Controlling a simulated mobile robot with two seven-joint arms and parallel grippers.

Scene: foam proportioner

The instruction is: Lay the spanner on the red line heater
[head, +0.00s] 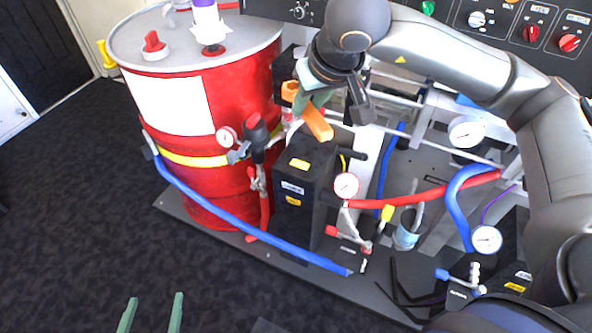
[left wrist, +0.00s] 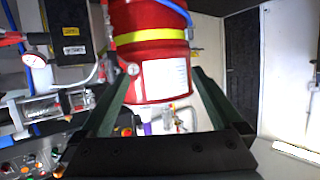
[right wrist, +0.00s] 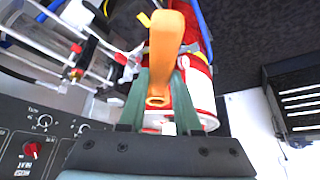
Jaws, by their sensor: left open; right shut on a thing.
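An orange spanner (head: 316,119) is held in my right gripper (head: 308,92), whose fingers are shut on it. The spanner tilts downward, its lower end in front of the top of a tall black box (head: 298,205) in the head view. This box, with white and yellow labels, stands beside the red drum and looks like the heater; I cannot read its labels. Whether the spanner touches it is unclear. In the right wrist view the spanner (right wrist: 166,50) stands up between the fingers. My left gripper (head: 150,314) is open and empty at the lower left, above dark floor.
The red drum (head: 240,95) stands left of the box, with a blue hose (head: 225,212) running low in front. Gauges, valves and a red hose (head: 430,196) lie to the right. A control panel (head: 500,22) is behind. The floor at left is clear.

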